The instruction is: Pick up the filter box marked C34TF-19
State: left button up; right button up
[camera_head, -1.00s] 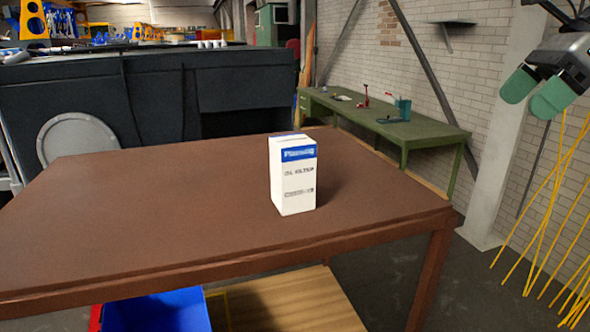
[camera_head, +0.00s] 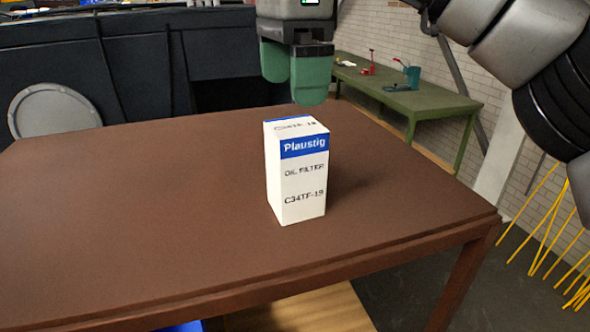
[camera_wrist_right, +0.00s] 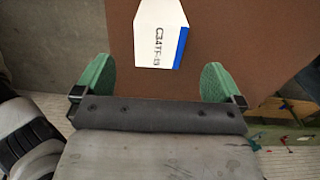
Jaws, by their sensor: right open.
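The filter box (camera_head: 298,175) stands upright on the brown table (camera_head: 130,215). It is white with a blue band reading Plaustig, then OIL FILTER and C34TF-19 on its front. My right gripper (camera_head: 296,82) points down with green fingertips, just above and slightly behind the box in the picture. In the right wrist view, the box top (camera_wrist_right: 161,35) shows the C34TF-19 mark, ahead of and between the spread fingers of my right gripper (camera_wrist_right: 160,82). The fingers are open and empty, not touching the box. My left gripper is not in view.
The table around the box is bare. A green bench (camera_head: 415,98) with small tools stands behind to the right, by a brick wall. A dark machine body (camera_head: 130,70) stands behind the table. Yellow rods (camera_head: 545,225) are at the right.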

aim_at(295, 125)
jog(key=shift+s+d+f, duration=0.15)
jog(key=shift+f, duration=0.3)
jog(key=shift+s+d+f, duration=0.1)
jog(key=shift+f, duration=0.3)
jog(key=shift+w+a+f+p, duration=0.1)
jog(key=shift+w+f+p, duration=0.25)
jog(key=shift+f, duration=0.25)
notch_tip(295, 125, down, 3)
jog(key=shift+f+p, duration=0.2)
jog(key=shift+p, duration=0.65)
jog(key=shift+d+f, duration=0.2)
jog(key=shift+f, duration=0.3)
jog(key=shift+a, duration=0.2)
jog(key=c, duration=0.5)
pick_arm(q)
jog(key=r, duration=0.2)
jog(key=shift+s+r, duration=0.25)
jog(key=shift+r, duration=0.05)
pick_arm(e)
jog(key=c, duration=1.2)
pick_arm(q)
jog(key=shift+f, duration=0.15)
pick_arm(e)
jog(key=shift+o, duration=0.2)
jog(key=shift+r, duration=0.2)
